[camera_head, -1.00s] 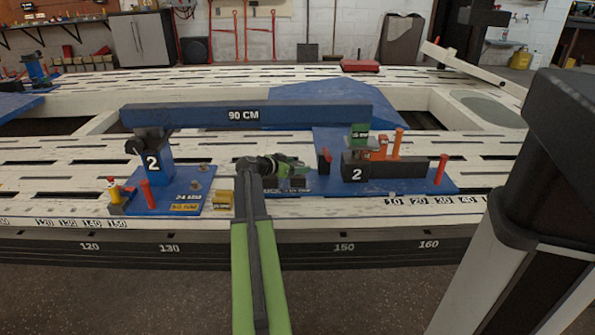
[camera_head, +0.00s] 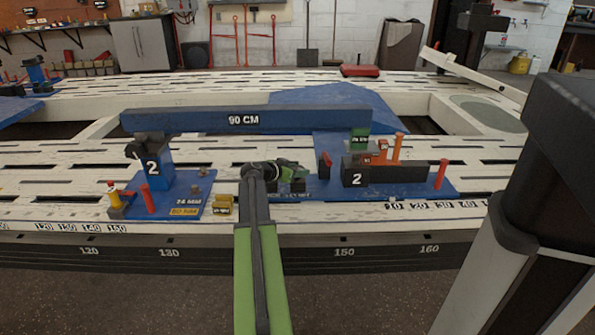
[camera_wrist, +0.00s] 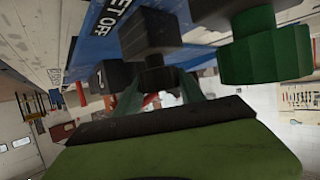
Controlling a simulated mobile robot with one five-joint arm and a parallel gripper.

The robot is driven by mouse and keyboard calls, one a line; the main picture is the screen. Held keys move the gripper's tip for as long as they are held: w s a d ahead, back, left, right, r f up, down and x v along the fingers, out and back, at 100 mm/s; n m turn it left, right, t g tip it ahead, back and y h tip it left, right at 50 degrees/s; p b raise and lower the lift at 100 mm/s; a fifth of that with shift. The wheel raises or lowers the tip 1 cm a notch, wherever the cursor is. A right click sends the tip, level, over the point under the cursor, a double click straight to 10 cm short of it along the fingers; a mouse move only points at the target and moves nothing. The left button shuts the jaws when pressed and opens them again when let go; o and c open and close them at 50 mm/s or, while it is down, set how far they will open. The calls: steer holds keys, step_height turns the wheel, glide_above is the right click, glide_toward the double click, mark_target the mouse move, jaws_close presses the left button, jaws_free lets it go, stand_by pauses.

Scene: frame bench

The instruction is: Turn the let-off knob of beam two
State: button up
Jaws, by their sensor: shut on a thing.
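Beam two is the long blue beam marked 90 CM (camera_head: 190,121), resting between two supports marked 2. The left one is a blue post (camera_head: 157,173); the right one is a black block (camera_head: 355,165). My gripper (camera_head: 290,172) is low at the blue plate between them, mostly hidden behind my arm. In the wrist view my gripper (camera_wrist: 160,90) has its two teal fingers around a dark knob (camera_wrist: 154,76) under a black block (camera_wrist: 148,32). It is shut on that knob. Lettering reading LET OFF shows on the blue plate (camera_wrist: 90,45) beside it.
A larger green knob (camera_wrist: 262,50) hangs close to the right of my fingers in the wrist view. An orange post (camera_head: 398,146) and a red post (camera_head: 441,174) stand right of my gripper. A small yellow block (camera_head: 221,205) lies to its left.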

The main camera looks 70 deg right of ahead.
steer(key=shift+n+t+h, duration=0.3)
steer(key=shift+n+t, duration=0.7)
steer(key=shift+t, duration=0.1)
steer(key=o, duration=1.4)
steer(key=p+v, duration=0.6)
steer(key=v, duration=1.1)
steer(key=shift+a+p, duration=0.25)
steer(key=shift+p, duration=0.05)
